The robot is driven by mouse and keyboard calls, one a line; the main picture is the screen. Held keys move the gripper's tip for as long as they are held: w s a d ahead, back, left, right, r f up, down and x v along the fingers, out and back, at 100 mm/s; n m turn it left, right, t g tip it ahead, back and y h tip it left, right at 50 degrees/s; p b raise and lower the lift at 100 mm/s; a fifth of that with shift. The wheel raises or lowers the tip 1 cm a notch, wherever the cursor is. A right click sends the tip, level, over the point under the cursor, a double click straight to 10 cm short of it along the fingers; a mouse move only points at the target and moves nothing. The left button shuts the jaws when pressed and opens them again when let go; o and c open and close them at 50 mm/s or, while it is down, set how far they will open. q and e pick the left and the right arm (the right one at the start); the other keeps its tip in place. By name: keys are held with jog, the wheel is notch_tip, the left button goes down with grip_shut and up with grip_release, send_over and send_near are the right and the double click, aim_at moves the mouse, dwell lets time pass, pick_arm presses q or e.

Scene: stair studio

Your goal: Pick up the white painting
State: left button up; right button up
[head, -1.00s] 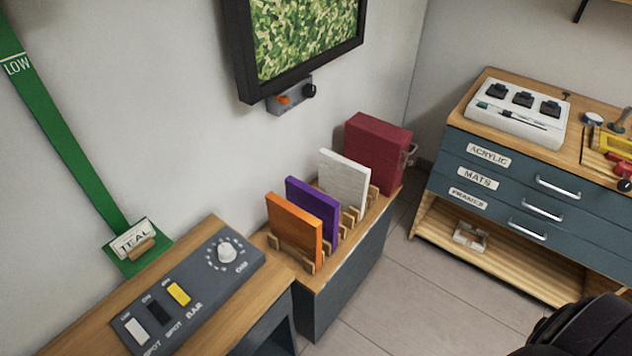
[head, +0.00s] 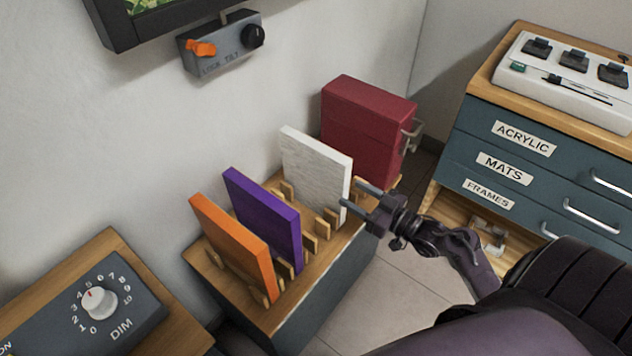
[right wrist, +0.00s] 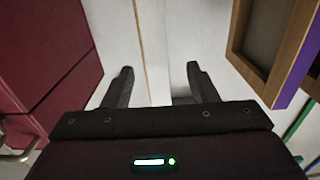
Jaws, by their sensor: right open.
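The white painting (head: 312,168) stands upright in a slotted wooden rack, between the purple painting (head: 262,222) and the dark red box (head: 362,128). My right gripper (head: 352,194) is at the painting's right edge, its jaws open and pointing at that edge. In the right wrist view the two fingers (right wrist: 160,84) are spread apart, with a pale upright strip, seemingly the white painting's edge (right wrist: 157,40), between them. Whether either finger touches it I cannot tell. My left gripper is not in view.
An orange painting (head: 232,250) stands at the rack's near end. The rack is on a low cabinet (head: 330,290) against the wall. A dimmer panel (head: 90,300) is at lower left. A drawer unit (head: 540,160) stands at right, with floor between.

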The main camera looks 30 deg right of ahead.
aim_at(347, 185)
jog(key=x, duration=0.4)
jog(key=r+x, duration=0.1)
jog(key=x, duration=0.1)
jog(key=shift+d, duration=0.2)
grip_shut()
